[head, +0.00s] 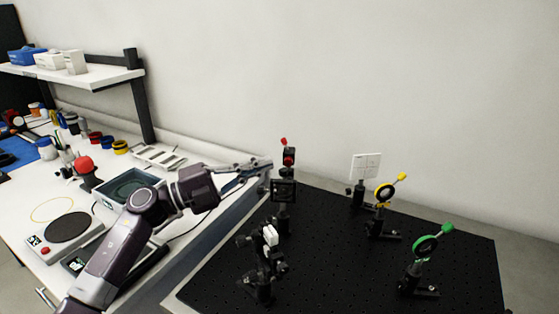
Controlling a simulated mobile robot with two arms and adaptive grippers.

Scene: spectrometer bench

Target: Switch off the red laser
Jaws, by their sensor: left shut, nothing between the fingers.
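A post-mounted black device with a red top and a red face (289,156) stands at the back left of the black optical breadboard (330,255). It is the only red-marked part on the breadboard; whether it is the red laser I cannot tell for sure. A dark square mount stands in front of its lower part. My left gripper (266,165) is shut and empty, reaching from the left. Its fingertips are just left of the red-marked device in the picture; whether they touch it I cannot tell. My right gripper is out of view.
A yellow-ringed mount (383,194), a green-ringed mount (425,246) and a white card (365,167) stand on the breadboard. A post with a white-topped part (269,237) stands at front left. The left bench holds a hotplate (67,228) and a grey bin (118,190).

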